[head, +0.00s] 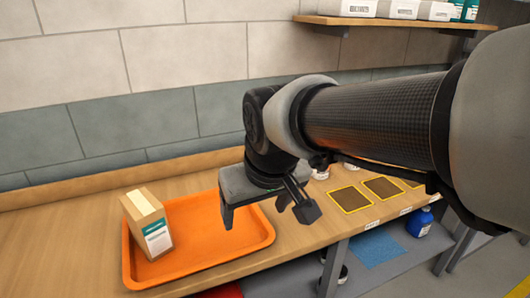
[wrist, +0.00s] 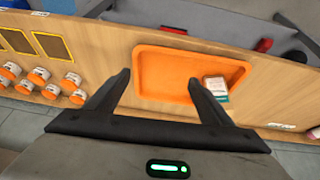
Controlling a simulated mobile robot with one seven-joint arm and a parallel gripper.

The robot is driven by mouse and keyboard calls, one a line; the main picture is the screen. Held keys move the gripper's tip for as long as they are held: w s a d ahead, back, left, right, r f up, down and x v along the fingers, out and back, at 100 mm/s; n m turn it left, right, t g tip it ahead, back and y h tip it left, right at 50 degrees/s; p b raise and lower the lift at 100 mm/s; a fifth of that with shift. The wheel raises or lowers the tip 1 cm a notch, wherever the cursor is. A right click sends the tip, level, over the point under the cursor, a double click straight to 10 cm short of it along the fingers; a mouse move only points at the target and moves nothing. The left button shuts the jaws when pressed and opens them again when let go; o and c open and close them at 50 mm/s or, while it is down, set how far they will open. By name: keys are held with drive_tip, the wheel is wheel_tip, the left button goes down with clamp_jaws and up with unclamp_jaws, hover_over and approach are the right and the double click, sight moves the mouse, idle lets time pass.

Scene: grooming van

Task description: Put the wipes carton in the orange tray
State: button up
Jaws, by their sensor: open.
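The wipes carton (head: 146,226) is a tan box with a white and teal label. It stands upright inside the orange tray (head: 205,262), at the tray's left end in the head view. In the wrist view the carton (wrist: 216,90) is at the right end of the tray (wrist: 165,72), and its base is partly hidden. My gripper (head: 266,212) is open and empty, above the right end of the tray and clear of the carton. In the wrist view the spread fingers of my gripper (wrist: 160,79) frame the tray's left part.
Yellow-edged dark squares (head: 350,199) lie on the wooden counter (head: 60,250) right of the tray. Orange-and-white jars (wrist: 40,76) stand along the counter's wall side. A shelf (head: 390,22) with boxes hangs above. A blue bottle (head: 419,222) stands below the counter.

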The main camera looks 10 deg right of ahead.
drive_tip(key=s+d+m+h, duration=0.1)
drive_tip(key=s+d+m, duration=0.2)
drive_tip(key=s+d, duration=0.5)
drive_tip(key=shift+s+d+r, duration=0.2)
drive_tip(key=shift+s+r, duration=0.05)
drive_tip(key=shift+s, duration=0.7)
